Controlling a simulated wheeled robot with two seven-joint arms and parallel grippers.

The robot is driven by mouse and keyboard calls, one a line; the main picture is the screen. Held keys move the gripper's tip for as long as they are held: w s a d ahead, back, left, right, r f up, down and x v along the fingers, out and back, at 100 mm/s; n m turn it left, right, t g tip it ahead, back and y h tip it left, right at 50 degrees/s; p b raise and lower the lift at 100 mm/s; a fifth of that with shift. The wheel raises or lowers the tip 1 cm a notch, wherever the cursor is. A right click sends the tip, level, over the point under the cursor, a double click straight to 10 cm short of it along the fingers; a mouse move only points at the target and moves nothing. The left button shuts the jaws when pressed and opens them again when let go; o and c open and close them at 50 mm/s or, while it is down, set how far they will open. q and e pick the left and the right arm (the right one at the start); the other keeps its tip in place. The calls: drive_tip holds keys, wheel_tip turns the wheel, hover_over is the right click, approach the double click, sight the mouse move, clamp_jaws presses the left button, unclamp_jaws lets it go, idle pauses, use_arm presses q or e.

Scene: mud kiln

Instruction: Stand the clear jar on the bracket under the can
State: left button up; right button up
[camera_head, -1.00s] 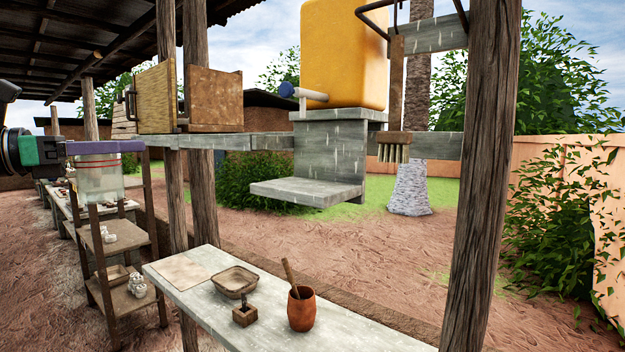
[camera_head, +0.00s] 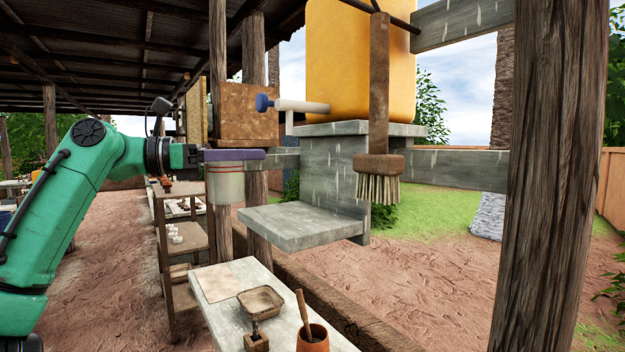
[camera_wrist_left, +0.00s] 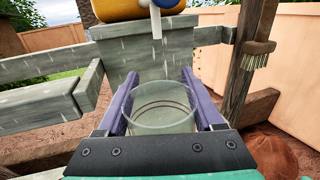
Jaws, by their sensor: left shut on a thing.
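The clear jar (camera_head: 225,185) has thin reddish rings near its top. My left gripper (camera_head: 236,155) has its purple fingers shut on the jar's upper part and holds it upright in the air. In the left wrist view the jar's open mouth (camera_wrist_left: 160,108) shows between the two purple fingers (camera_wrist_left: 160,102). The grey bracket shelf (camera_head: 305,224) is just right of the jar, apart from it in the head view. The yellow can (camera_head: 360,65) stands on the ledge above, with a white spout and blue tap (camera_head: 290,105) over the bracket. My right gripper is not in view.
A brush (camera_head: 378,165) hangs right of the bracket, in front of the ledge. A wooden post (camera_head: 550,180) stands at the right. Below is a table (camera_head: 228,312) with a tray (camera_head: 260,301) and a clay pot (camera_head: 312,340). The bracket's top is bare.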

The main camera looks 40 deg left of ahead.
use_arm(q)
drive_tip(key=p+x, duration=0.7)
drive_tip(key=x, duration=0.6)
drive_tip(key=f+b, duration=0.2)
drive_tip(key=f, duration=0.1)
drive_tip(key=shift+s+a+f, duration=0.2)
drive_tip(key=shift+f, duration=0.05)
drive_tip(key=shift+s+a+f, duration=0.1)
drive_tip(key=shift+s, duration=0.1)
drive_tip(key=shift+s+a, duration=0.1)
drive_tip(key=shift+w, duration=0.2)
drive_tip(key=o, duration=1.5)
drive_tip(key=shift+w+d, duration=0.1)
drive_tip(key=shift+d, duration=0.15)
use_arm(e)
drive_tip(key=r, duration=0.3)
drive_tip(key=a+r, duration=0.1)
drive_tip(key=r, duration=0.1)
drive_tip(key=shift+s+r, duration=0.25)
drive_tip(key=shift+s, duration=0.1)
